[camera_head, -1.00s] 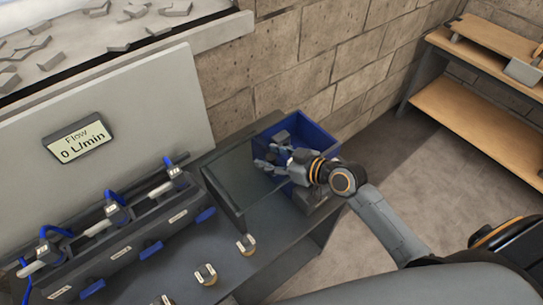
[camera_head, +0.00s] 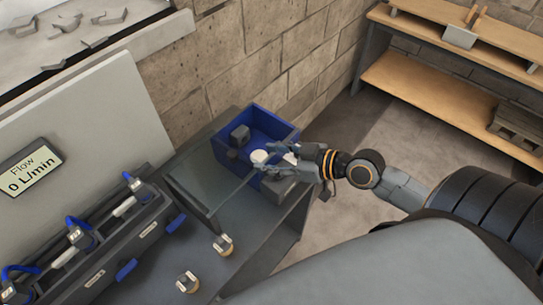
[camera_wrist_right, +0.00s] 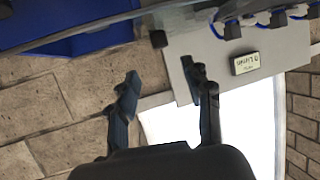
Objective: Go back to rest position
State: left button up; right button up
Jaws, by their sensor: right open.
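My right gripper (camera_head: 268,161) is open in the head view, over the near right part of a blue bin (camera_head: 284,131) at the end of the bench. In the right wrist view its two fingers (camera_wrist_right: 165,80) stand apart with nothing between them. A dark grey block (camera_head: 240,136) lies in the bin's back left. Pale round items (camera_head: 259,157) show beside the fingers; whether the fingers touch them is unclear. My left gripper is in neither view.
A brick wall (camera_head: 255,60) stands behind. Wooden shelves (camera_head: 440,98) stand at the right, with open floor before them.

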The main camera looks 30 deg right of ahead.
dwell(0.5)
jog(key=s+a+f+m+g+h, duration=0.1)
jog(key=s+f+m+g+h, duration=0.1)
jog(key=s+f+g+h, duration=0.45)
jog(key=s+a+f+m+g+h, duration=0.1)
jog(key=s+f+m, duration=0.2)
jog(key=s, duration=0.6)
notch_tip(320, 180, down, 32)
jog(key=s+g+b, duration=0.2)
jog(key=b, duration=0.1)
jog(key=s+d+f+b, duration=0.2)
jog(key=s+d+f, duration=0.1)
jog(key=s+f, duration=1.3)
jog(key=shift+n+g, duration=0.3)
jog(key=shift+g, duration=0.05)
